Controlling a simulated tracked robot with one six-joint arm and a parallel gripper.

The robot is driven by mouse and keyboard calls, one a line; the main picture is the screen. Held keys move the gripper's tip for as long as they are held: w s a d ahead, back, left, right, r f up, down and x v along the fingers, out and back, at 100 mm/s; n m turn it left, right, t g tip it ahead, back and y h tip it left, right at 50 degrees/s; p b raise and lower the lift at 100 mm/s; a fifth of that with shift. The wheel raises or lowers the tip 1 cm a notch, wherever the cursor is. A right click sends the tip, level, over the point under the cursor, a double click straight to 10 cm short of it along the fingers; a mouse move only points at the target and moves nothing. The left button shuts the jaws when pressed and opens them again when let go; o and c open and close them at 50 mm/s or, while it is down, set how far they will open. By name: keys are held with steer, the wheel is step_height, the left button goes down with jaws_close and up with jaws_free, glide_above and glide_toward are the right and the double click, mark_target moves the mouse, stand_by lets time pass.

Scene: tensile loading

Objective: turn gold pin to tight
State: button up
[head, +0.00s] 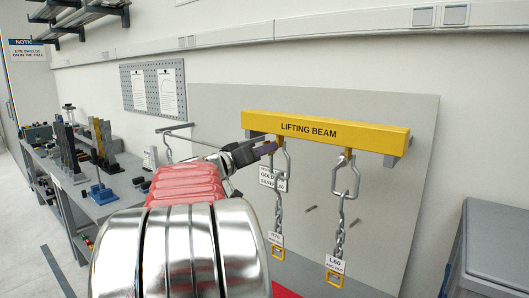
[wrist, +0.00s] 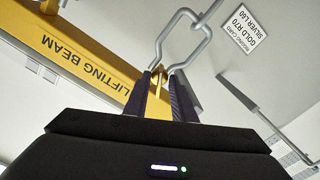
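A yellow lifting beam (head: 325,129) is fixed along a grey wall panel. A silver shackle (head: 284,163) hangs under its left end, with a chain and a tag that seems to read R70 (head: 275,238). My gripper (head: 268,147) is at the top of this left shackle. In the wrist view its two dark fingers (wrist: 160,82) stand apart, one on each side of the shackle's narrow end (wrist: 162,66). I cannot tell whether they press on anything. No gold pin can be made out; the fingers may hide it. A second shackle (head: 346,178) hangs at the right, with a tag reading L60 (head: 336,263).
A rigging card (wrist: 244,33) on the panel reads gold R70, silver L60. A grey bar (wrist: 270,122) is also near in the wrist view. A cluttered workbench (head: 110,195) stands at the left, and a grey cabinet (head: 495,250) at the lower right.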

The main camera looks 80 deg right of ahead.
steer(key=v, duration=1.3)
steer(key=shift+w+a, duration=0.2)
steer(key=shift+a, duration=0.15)
stand_by(0.4)
step_height(320, 180, down, 10)
steer(key=a+n+t+y, duration=0.1)
steer(key=a+n+y, duration=0.1)
steer(key=n+y, duration=0.25)
steer(key=w+a+f+n+t+y, duration=0.4)
steer(key=a+f, duration=0.7)
steer(key=a, duration=0.2)
steer(key=w+a+f+n+t+y, duration=0.2)
steer(key=w+a, duration=0.1)
steer(key=a, duration=0.6)
steer(key=w+a+f+n+t+y, duration=0.2)
steer(key=a+f+n, duration=0.1)
steer(key=a, duration=0.6)
steer(key=a+r+n+t+y, duration=0.1)
steer(key=a+n+t+y, duration=0.2)
steer(key=a, duration=1.4)
steer(key=shift+a+t+y, duration=0.3)
steer(key=shift+y, duration=0.25)
